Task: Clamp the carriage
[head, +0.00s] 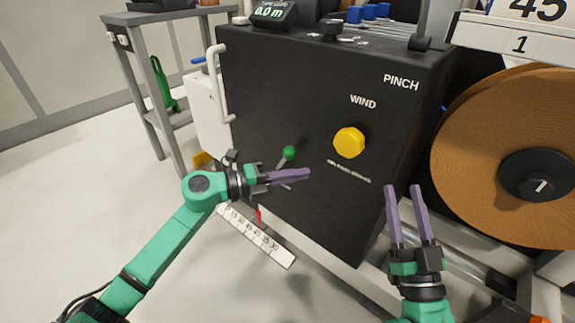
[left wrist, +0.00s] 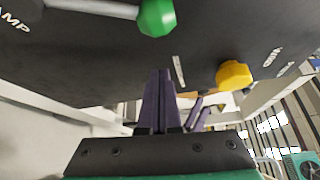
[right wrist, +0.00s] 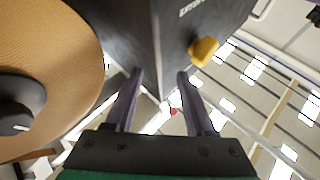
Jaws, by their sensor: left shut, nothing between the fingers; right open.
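The carriage is a black box (head: 300,90) marked WIND and PINCH, with a yellow knob (head: 349,143) on its front. A lever with a green ball (head: 289,152) sticks out low on the left of the front; the ball also shows at the top of the left wrist view (left wrist: 157,17), by a partly cut-off label ending in AMP. My left gripper (head: 308,175) is shut and empty, just below and right of the green ball, apart from it in the left wrist view. My right gripper (head: 403,188) is open and empty, in front of the box's lower right.
A large brown tape roll (head: 480,130) stands to the right of the box. A white ruler scale (head: 260,238) with a red pointer (head: 258,217) lies below my left gripper. A grey stand (head: 150,60) is at the back left. The floor at left is clear.

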